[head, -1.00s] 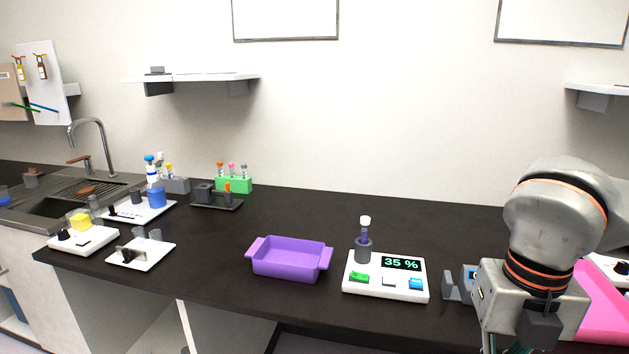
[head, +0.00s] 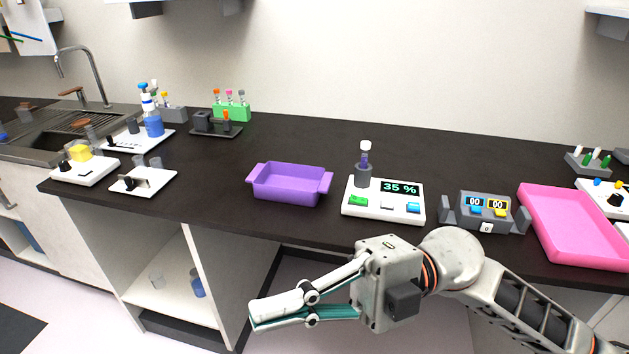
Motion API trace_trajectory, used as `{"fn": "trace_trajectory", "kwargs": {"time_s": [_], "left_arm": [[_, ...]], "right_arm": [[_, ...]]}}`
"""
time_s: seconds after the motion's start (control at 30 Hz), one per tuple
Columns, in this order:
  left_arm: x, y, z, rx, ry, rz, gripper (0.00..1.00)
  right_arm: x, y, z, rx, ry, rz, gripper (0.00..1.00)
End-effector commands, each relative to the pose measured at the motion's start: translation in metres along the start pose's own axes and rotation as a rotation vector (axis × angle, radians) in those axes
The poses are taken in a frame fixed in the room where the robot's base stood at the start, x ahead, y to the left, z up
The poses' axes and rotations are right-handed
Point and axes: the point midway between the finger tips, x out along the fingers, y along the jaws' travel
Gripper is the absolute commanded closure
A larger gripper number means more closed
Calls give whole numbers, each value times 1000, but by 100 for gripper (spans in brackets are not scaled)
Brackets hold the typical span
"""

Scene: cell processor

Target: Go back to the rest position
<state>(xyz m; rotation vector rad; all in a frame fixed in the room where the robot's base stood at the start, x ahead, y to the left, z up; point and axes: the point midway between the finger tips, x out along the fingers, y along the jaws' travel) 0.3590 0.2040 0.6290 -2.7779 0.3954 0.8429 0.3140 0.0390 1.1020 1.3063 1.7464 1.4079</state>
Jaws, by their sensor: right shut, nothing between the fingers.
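My right gripper (head: 254,314) is shut and empty. It points left, in front of the counter's front edge and below its top, with the open lower shelf behind it. My right arm comes in from the lower right corner. My left gripper is not in view. On the counter (head: 300,140), the white cell processor with a "35 %" display (head: 385,212) holds an upright tube with a white cap (head: 365,155). The gripper is apart from it.
A purple tray (head: 290,186) stands left of the processor. A grey device with two small displays (head: 482,212) and a pink tray (head: 570,235) stand to the right. Several small devices and tube racks (head: 231,112) stand at the left, by the sink (head: 60,130). Floor shows at the lower left.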

Motion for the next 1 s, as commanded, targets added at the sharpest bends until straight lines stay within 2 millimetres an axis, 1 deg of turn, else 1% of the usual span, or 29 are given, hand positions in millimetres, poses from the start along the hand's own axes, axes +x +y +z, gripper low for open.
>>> {"fn": "trace_trajectory", "kwargs": {"time_s": [0.03, 0.1, 0.17, 0.2, 0.27, 0.3, 0.37, 0.4, 0.47, 0.5, 0.57, 0.6, 0.67, 0.7, 0.77, 0.8, 0.83, 0.87, 0.9, 0.97, 1.0], "left_arm": [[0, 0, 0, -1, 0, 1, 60], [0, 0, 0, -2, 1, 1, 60], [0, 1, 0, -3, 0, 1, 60], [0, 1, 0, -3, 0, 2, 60], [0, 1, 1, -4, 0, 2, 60], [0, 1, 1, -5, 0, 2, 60], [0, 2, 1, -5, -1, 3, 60], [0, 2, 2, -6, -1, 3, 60], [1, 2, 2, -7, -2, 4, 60], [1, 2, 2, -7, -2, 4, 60], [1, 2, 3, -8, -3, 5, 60], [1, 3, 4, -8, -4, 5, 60], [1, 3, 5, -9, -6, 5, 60], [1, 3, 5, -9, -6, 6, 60], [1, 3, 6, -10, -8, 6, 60], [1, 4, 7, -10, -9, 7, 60], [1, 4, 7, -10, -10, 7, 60], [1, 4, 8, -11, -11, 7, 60], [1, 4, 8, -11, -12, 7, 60], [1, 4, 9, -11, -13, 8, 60], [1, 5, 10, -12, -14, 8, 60]], "right_arm": [[-3, 9, 11, 26, -32, 114, 100], [-13, 23, 29, 54, -94, 264, 100], [-27, 30, 47, 85, -162, 388, 100], [-38, 32, 61, 110, -214, 466, 100], [-59, 31, 81, 150, -298, 577, 100], [-75, 27, 95, 184, -359, 648, 100], [-101, 14, 116, 237, -461, 744, 100], [-119, 2, 128, 276, -532, 803, 100], [-147, -22, 146, 341, -644, 883, 100], [-166, -42, 155, 386, -719, 925, 100], [-191, -73, 166, 453, -826, 979, 100], [-206, -96, 170, 499, -896, 1008, 100], [-227, -132, 174, 569, -996, 1041, 100], [-240, -156, 175, 616, -1060, 1059, 100], [-257, -195, 172, 688, -1155, 1077, 100], [-267, -220, 168, 736, -1215, 1085, 100], [-274, -240, 165, 773, -1259, 1090, 100], [-280, -259, 160, 811, -1301, 1092, 100], [-287, -285, 153, 860, -1357, 1092, 100], [-296, -321, 140, 930, -1433, 1087, 100], [-300, -343, 131, 974, -1478, 1082, 100]]}}
